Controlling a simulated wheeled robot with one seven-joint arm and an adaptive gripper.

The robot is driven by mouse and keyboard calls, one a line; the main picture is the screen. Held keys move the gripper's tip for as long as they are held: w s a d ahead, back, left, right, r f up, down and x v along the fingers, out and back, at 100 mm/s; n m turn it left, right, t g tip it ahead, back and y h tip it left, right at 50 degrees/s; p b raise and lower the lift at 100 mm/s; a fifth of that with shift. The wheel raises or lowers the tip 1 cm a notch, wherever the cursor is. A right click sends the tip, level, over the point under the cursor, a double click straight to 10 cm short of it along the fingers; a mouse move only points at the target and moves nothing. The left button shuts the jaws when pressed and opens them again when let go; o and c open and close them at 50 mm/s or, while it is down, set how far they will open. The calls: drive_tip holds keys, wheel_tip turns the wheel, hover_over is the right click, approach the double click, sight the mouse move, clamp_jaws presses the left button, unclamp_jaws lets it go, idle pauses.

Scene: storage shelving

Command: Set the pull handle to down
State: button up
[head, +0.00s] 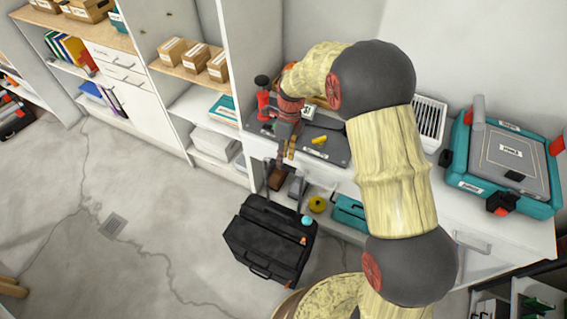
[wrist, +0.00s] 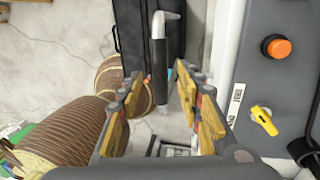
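The pull handle, a bent metal rod with a black grip (wrist: 159,72), stands out in front of the grey control panel (wrist: 288,75) in the wrist view. In that view my gripper (wrist: 157,90) is open, with one finger on each side of the grip. A gap shows on both sides of it, so the fingers do not appear closed on it. In the head view my gripper (head: 286,154) points down at the front edge of the panel (head: 335,152). The handle there is small and partly hidden, and I cannot tell its position clearly.
The panel carries an orange button (wrist: 277,47) and a yellow knob (wrist: 263,118). A red device with a black top (head: 263,100) stands beside my gripper. A black case (head: 270,240) sits on the floor below. A teal toolbox (head: 505,160) stands on the right worktop.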

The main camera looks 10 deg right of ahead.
drive_tip(key=shift+s+a+f, duration=0.1)
drive_tip(key=shift+s+f, duration=0.1)
drive_tip(key=shift+f, duration=0.9)
drive_tip(key=shift+c, duration=1.1)
clamp_jaws()
